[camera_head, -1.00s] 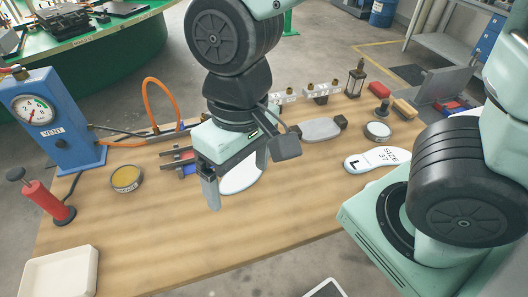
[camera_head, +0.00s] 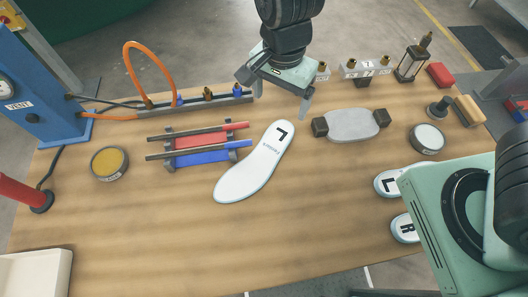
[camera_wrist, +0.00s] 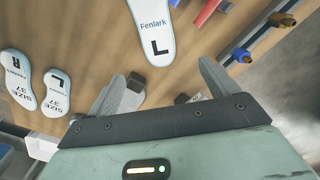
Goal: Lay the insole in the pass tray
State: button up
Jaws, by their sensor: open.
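A white insole with a pale blue edge, marked "L" (camera_head: 250,172), lies flat on the wooden bench near its middle. In the wrist view its marked end (camera_wrist: 152,28) shows at the top, with "Fenlark" on it. My gripper (camera_head: 281,98) is open and empty, behind the far end of the insole and apart from it. In the wrist view its two fingers (camera_wrist: 167,88) stand wide apart with nothing between them. A white tray (camera_head: 62,258) is cut off at the lower left; no pass label shows on it.
Two more insoles, "L" (camera_head: 386,184) and "R" (camera_head: 402,230), lie at the right, partly behind my arm. A rack with red and blue bars (camera_head: 205,157) stands left of the insole. A grey pad (camera_head: 352,124) and a yellow tin (camera_head: 109,163) flank them. The front bench is clear.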

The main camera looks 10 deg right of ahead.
send_over(278, 138)
notch_tip(278, 138, down, 7)
jog(key=shift+w+a+f, duration=0.1)
jog(key=shift+a, duration=0.05)
jog(key=shift+f, duration=2.55)
jog(key=c, duration=1.2)
jog(key=shift+o, duration=0.2)
jog(key=shift+r+p, duration=0.3)
jog(key=shift+p, duration=0.05)
